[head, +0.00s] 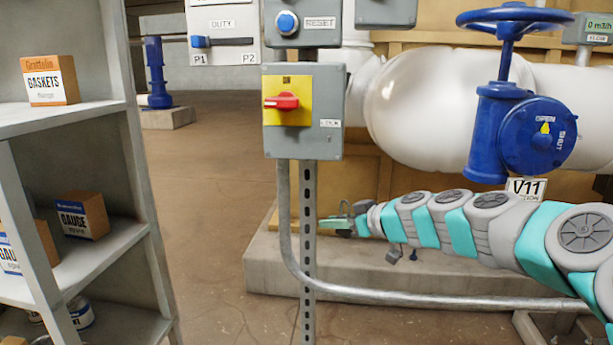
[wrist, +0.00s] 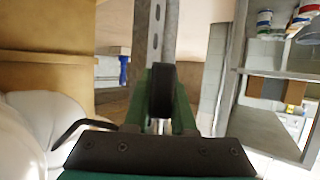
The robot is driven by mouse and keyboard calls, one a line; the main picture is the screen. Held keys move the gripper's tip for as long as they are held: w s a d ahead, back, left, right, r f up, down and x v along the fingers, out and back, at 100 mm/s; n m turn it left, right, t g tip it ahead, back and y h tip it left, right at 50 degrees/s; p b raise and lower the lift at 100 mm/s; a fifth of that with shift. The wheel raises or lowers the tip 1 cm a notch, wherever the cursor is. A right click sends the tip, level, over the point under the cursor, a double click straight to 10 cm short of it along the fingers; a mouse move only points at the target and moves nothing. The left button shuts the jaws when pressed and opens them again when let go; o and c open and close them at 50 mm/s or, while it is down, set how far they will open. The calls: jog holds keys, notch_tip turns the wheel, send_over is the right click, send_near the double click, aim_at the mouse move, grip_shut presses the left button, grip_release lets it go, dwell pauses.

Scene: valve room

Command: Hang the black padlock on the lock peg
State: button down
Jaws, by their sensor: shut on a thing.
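My gripper (head: 330,223) reaches in from the right, low beside the slotted metal post and below the grey switch box (head: 330,140). In the wrist view, its green fingers (wrist: 162,100) are shut on a black block-like thing, which I take to be the black padlock (wrist: 160,88). Its shackle cannot be made out. The switch box carries a red rotary handle (head: 282,102) on a yellow plate and a small label (head: 330,123) that seems to read LOCK. I cannot make out the lock peg in either view.
The slotted post (head: 308,190) and a bent conduit (head: 284,220) stand by my gripper. A white pipe (head: 420,100) with a blue valve (head: 505,120) is above my arm. Grey shelving (head: 75,120) stands left. Open floor lies between shelving and post.

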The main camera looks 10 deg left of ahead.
aim_at(314, 159)
jog(key=s+a+r+n+g+y+b, duration=0.1)
jog(key=s+a+r+n+g+y, duration=0.1)
jog(key=s+r+n+g, duration=0.4)
jog(key=s+a+r+n+g+y, duration=0.1)
jog(key=s+a+r+n+g, duration=0.15)
jog(key=s+r, duration=0.7)
jog(key=w+p, duration=0.3)
jog(key=w, duration=0.4)
jog(key=shift+r+m, duration=0.3)
jog(key=shift+m, duration=0.15)
jog(key=shift+w, duration=0.45)
jog(key=shift+b, duration=0.5)
jog(key=shift+w, duration=0.45)
jog(key=shift+w, duration=0.35)
jog(key=shift+w, duration=0.75)
